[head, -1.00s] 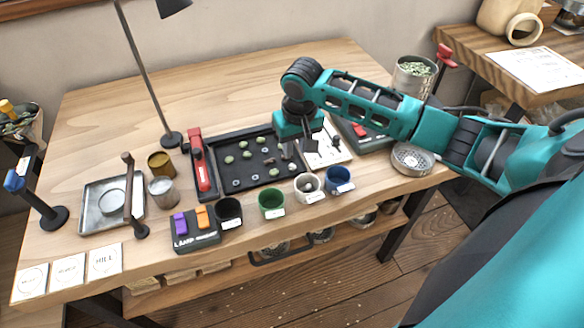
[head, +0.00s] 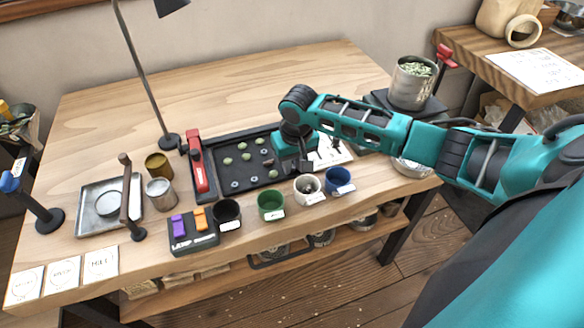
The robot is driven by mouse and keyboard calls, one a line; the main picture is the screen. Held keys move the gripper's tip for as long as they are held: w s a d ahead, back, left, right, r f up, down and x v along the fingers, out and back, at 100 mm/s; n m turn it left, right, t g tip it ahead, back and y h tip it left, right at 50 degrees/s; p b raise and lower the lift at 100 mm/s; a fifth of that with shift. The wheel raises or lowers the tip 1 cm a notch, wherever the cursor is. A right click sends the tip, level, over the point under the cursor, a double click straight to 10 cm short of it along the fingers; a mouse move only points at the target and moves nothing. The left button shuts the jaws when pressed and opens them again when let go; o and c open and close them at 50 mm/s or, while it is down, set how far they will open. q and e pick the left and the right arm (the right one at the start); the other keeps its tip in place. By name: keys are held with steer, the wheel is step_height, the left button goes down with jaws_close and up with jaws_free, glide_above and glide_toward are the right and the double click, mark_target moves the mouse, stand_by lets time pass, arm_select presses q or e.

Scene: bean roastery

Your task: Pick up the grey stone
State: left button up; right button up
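The black tray (head: 222,188) lies mid-table with several small pieces in it. Several are pale green, like the green bean (head: 228,161), one is dark reddish (head: 268,162), and a front row shows small grey-blue ring-like marks (head: 254,180). I cannot pick out the grey stone for certain. My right gripper (head: 304,168) points down over the tray's right end, just behind the white cup (head: 309,193). Its fingers are small and dark, and I cannot tell whether they are apart or hold something. My arm hides part of the tray's right side. My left gripper is out of view.
A black cup (head: 227,219), a green cup (head: 270,208) and a blue cup (head: 339,184) stand along the front edge. A red-handled tool (head: 199,170) borders the tray's left side. A lamp (head: 142,75) stands behind. The table's back left is clear.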

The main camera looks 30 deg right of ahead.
jaws_close()
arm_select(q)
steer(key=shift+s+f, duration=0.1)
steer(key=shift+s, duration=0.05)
